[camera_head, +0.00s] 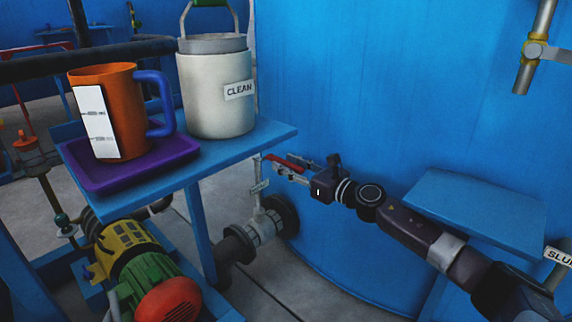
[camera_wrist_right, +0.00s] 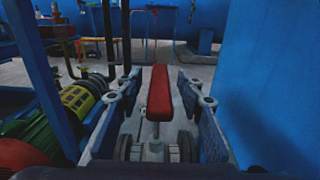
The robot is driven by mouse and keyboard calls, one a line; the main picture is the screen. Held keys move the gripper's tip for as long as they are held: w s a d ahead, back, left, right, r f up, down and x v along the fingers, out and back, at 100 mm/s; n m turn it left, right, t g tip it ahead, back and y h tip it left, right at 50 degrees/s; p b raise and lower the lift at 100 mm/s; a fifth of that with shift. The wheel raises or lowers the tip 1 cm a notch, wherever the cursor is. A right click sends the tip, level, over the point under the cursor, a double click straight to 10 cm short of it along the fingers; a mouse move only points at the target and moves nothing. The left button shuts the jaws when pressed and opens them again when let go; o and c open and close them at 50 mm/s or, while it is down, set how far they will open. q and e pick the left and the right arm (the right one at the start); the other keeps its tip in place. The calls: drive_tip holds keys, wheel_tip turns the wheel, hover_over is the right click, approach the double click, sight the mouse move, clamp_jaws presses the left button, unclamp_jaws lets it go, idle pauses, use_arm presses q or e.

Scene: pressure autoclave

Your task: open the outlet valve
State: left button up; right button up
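The outlet valve has a red lever handle (camera_head: 285,162) on a thin grey stem above a grey pipe fitting (camera_head: 264,228), low beside the blue tank. In the right wrist view the red handle (camera_wrist_right: 159,95) stands centred, with its stem and the fitting below it. My right gripper (camera_head: 290,171) reaches in from the right at the handle. In the wrist view the right gripper (camera_wrist_right: 160,84) is open, one finger on each side of the handle, with a gap on both sides. A small tag hangs near the stem; its text is unreadable. My left gripper is not in view.
A blue stand (camera_head: 270,137) above the valve holds an orange measuring jug (camera_head: 125,115) on a purple tray (camera_head: 180,150) and a white "CLEAN" container (camera_head: 215,95). A green and yellow motor (camera_head: 140,262) sits lower left. The large blue tank (camera_head: 400,90) is close on the right.

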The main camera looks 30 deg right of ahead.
drive_tip(key=shift+w+a, duration=0.15)
drive_tip(key=shift+w, duration=0.2)
clamp_jaws()
